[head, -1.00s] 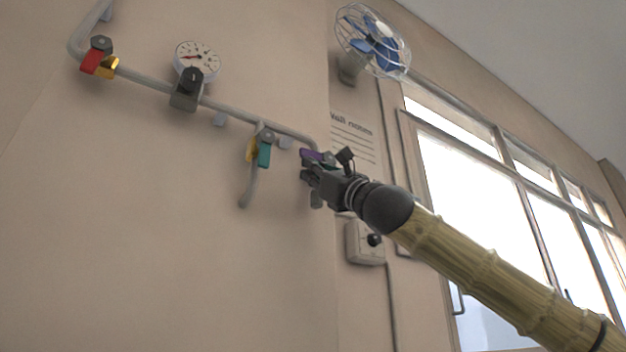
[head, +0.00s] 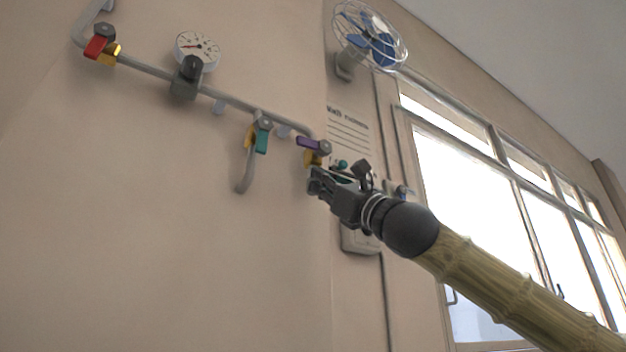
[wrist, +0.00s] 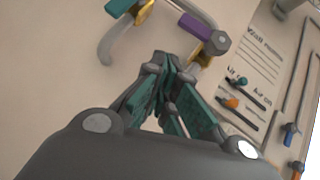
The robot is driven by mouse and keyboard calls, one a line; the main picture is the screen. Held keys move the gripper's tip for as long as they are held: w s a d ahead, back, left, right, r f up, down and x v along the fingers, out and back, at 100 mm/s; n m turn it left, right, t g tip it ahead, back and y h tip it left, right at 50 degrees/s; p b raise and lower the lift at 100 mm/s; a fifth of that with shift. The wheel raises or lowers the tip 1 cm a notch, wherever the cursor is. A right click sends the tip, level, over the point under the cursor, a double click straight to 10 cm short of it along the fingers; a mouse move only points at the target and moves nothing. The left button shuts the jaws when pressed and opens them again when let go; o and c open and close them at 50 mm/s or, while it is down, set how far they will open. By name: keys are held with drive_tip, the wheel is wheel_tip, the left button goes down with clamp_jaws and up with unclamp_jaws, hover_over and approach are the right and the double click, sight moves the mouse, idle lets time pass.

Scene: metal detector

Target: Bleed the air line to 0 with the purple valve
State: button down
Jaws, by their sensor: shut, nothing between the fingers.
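The purple valve handle (head: 308,143) sits on a brass body at the right end of the grey wall pipe. It also shows in the wrist view (wrist: 196,28), above and right of my fingers. The dial gauge (head: 197,50) is on the pipe at the upper left, with its red needle toward the left of the face. My gripper (head: 316,182) is shut and empty, a little below the purple valve and apart from its handle. In the wrist view its fingertips (wrist: 160,62) are together against the wall background. The lower outlet of the purple valve is partly hidden by my gripper.
A red-handled valve (head: 96,46), a dark fitting (head: 187,78) and a teal-handled valve (head: 262,139) share the pipe. A notice (head: 347,130), a wall box (head: 360,238) and a fan (head: 370,38) are at right. The wall below the pipe is clear.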

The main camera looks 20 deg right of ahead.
sight(312, 147)
drive_tip(key=w+a+f+n+g+y+p, duration=0.3)
drive_tip(key=w+n+g+y+p, duration=0.35)
drive_tip(key=g+p, duration=1)
drive_tip(key=d+n+g+y+p, duration=0.1)
drive_tip(key=d+g+y+p, duration=0.8)
drive_tip(key=p, duration=1.3)
drive_tip(key=shift+s+a+r+g+h+p, duration=0.15)
drive_tip(key=shift+s+a+r+h+p, duration=0.2)
drive_tip(key=shift+a+r+p, duration=1)
drive_tip(key=shift+s+a+r+g+h+p, duration=0.1)
drive_tip(key=shift+s+a+r+g+h, duration=0.45)
drive_tip(key=shift+r, duration=1.75)
drive_tip(key=shift+w+a+r+t+h+p, duration=0.2)
drive_tip(key=shift+a+r+p, duration=0.5)
drive_tip(key=shift+a+r, duration=0.85)
